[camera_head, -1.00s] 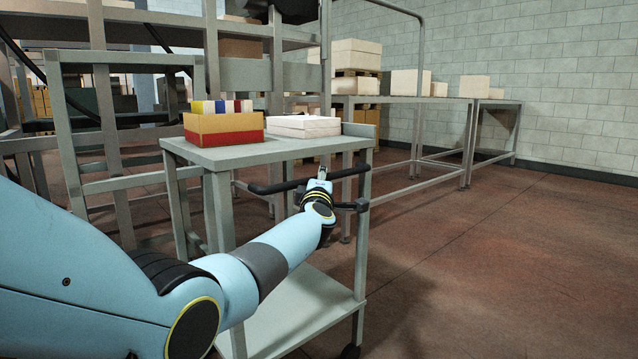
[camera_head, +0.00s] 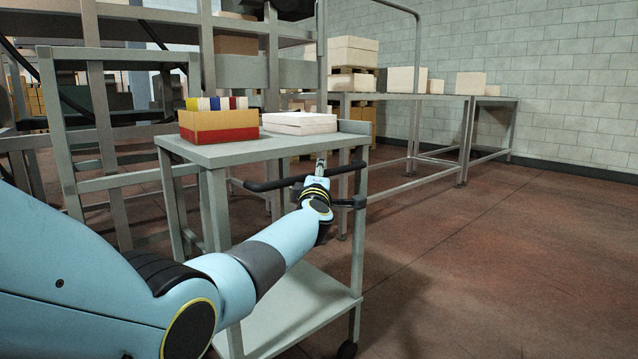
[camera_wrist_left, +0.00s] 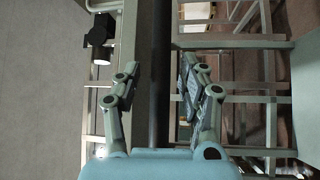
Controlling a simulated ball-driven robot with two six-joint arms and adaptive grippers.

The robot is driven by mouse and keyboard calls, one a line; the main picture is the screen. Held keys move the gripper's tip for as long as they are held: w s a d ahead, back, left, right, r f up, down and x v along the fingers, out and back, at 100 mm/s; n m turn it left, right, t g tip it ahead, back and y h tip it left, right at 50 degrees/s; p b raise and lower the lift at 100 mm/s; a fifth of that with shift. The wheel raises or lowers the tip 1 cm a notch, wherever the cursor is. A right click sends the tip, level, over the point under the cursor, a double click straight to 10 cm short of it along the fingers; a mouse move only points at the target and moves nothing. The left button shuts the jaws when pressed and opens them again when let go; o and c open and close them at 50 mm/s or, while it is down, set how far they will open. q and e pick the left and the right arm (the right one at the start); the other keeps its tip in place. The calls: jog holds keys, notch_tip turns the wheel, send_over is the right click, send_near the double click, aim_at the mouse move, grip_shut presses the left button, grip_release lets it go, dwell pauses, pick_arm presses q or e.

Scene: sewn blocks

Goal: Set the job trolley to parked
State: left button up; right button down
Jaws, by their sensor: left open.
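The grey job trolley (camera_head: 245,153) stands in front of me, with a flat top, a lower shelf (camera_head: 290,312) and a black push handle (camera_head: 265,186) along its near side. My left gripper (camera_head: 320,166) is at the handle. In the left wrist view, the dark handle bar (camera_wrist_left: 160,35) runs between the two spread fingers of my left gripper (camera_wrist_left: 158,84), which is open around it. Whether either finger touches the bar, I cannot tell. A dark fitting (camera_head: 352,204) sits by the trolley's right leg. My right gripper is out of view.
A yellow-and-red box of coloured files (camera_head: 220,127) and a flat white box (camera_head: 300,123) rest on the trolley top. Racks stand close behind and left. A long grey table (camera_head: 440,98) with pale boxes runs along the wall. The floor (camera_head: 500,260) to the right is clear.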

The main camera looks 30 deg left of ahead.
pick_arm(q)
jog(key=v, duration=1.1)
jog(key=shift+s, duration=0.3)
jog(key=shift+d, duration=0.1)
jog(key=s+d+f+m+g+h+p, duration=0.1)
jog(key=s+f+m+g+h+p, duration=0.65)
jog(key=s+f, duration=2.4)
jog(key=s+f+m+g+p, duration=0.2)
jog(key=s+f+m+g, duration=0.3)
jog(key=s, duration=1.3)
jog(key=s+f+m+g+y+p, duration=0.1)
jog(key=s+f+m+g, duration=0.4)
jog(key=s, duration=1.4)
notch_tip(320, 180, down, 4)
jog(key=m, duration=0.3)
jog(key=shift+s+a+m+p, duration=0.3)
jog(key=shift+a+m+p, duration=0.05)
jog(key=shift+a+p, duration=0.05)
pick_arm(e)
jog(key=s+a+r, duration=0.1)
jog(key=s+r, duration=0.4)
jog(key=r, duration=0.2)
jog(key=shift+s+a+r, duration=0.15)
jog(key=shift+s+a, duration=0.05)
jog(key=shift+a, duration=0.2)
